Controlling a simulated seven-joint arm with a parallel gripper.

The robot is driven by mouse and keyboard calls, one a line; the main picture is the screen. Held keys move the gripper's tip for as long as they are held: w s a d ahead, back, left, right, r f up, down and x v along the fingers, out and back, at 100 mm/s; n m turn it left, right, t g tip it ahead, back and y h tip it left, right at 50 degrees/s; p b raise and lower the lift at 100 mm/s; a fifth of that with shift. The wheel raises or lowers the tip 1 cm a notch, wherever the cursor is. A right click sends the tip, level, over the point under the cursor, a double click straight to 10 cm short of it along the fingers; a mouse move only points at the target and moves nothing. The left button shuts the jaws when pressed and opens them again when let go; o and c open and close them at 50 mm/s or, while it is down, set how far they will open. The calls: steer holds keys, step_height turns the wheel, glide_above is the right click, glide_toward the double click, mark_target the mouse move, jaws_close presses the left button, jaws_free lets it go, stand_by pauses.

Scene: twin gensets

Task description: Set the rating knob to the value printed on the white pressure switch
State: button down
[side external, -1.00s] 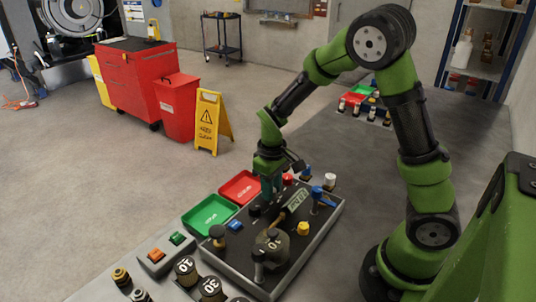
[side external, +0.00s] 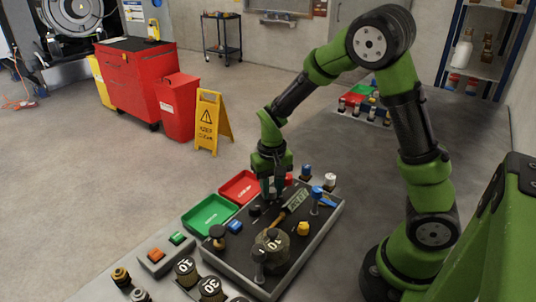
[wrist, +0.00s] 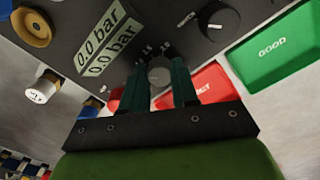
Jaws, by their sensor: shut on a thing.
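My gripper (wrist: 160,85) points down at the dark panel (side external: 318,232), with its two dark green fingers closed on either side of a small grey round knob (wrist: 159,73). In the side view my gripper (side external: 271,192) is at the panel's far edge and hides the knob. The white pressure switch seems to be the white-capped cylinder (side external: 330,180) at the panel's far right corner; it also shows in the wrist view (wrist: 40,91). Its print is too small to read.
A display (wrist: 108,50) reads 0.0 bar on two lines. A black knob (wrist: 216,18) and a yellow knob (wrist: 33,28) flank it. Red (side external: 240,186) and green (side external: 211,214) trays lie beside the panel. Blue-capped (side external: 306,171) and red-capped parts stand near my gripper.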

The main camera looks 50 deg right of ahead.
mark_target(272, 189)
steer(key=m, duration=0.5)
steer(key=shift+m, duration=0.3)
steer(key=m, duration=0.5)
steer(key=shift+m, duration=0.3)
steer(key=c, duration=0.9)
jaws_free()
steer(key=shift+o, duration=0.2)
steer(key=shift+r, duration=0.15)
step_height(272, 189, up, 17)
